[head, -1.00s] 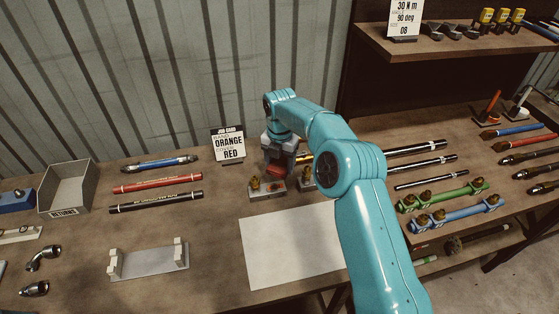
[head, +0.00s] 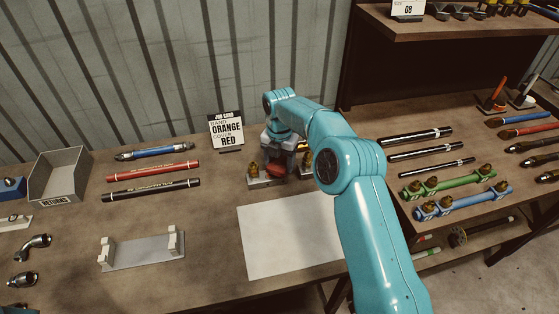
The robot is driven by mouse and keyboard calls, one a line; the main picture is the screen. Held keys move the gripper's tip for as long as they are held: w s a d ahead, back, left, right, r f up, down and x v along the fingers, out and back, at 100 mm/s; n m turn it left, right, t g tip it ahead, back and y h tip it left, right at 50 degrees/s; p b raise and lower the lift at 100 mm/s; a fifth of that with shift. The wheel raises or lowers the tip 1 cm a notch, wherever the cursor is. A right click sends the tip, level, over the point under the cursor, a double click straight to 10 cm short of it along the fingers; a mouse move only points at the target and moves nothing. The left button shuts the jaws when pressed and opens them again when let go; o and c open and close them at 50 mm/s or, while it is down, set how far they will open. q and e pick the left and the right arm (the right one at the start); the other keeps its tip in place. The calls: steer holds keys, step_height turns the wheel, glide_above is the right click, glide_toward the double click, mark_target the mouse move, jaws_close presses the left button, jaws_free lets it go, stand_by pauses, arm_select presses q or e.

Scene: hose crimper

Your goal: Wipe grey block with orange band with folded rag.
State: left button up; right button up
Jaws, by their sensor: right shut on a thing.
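A low grey block (head: 266,181) with brass fittings lies right at the rag. The gripper and rag cover part of it, so I cannot tell if they touch. A small orange patch (head: 302,146) shows between the gripper and my arm; I cannot tell if it is the block's band. My left gripper is not in view.
A job card (head: 227,131) reading ORANGE and RED stands behind. A white sheet (head: 290,240) lies in front. A grey cradle (head: 143,253), coloured hoses and a returns bin (head: 62,183) are left. Black rods and green and blue bars (head: 460,203) are right.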

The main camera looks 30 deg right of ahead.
mark_target(268, 166)
steer(key=shift+f+b, duration=0.55)
steer(key=shift+f, duration=0.5)
steer(key=shift+a, duration=0.1)
steer(key=shift+w+a+r+p, duration=0.2)
steer(key=shift+a+p, duration=0.25)
steer(key=shift+a, duration=0.2)
steer(key=shift+w+a+f+p, duration=0.1)
steer(key=shift+w+a+p, duration=0.1)
steer(key=shift+a, duration=0.55)
steer(key=shift+w+a+f+p, duration=0.15)
steer(key=shift+a+p, duration=0.1)
steer(key=shift+a, duration=0.45)
steer(key=shift+w+a+r+p, duration=0.1)
steer(key=shift+w+a+p, duration=0.1)
steer(key=shift+a, duration=0.55)
steer(key=shift+d+f, duration=0.1)
steer(key=shift+d, duration=0.2)
steer(key=shift+s+d, duration=0.2)
steer(key=shift+d, duration=0.3)
steer(key=shift+s+d, duration=0.2)
steer(key=shift+d, duration=0.3)
steer(key=shift+s+d, duration=0.25)
steer(key=shift+d, duration=0.65)
steer(key=shift+s+d, duration=0.2)
steer(key=shift+d, duration=0.65)
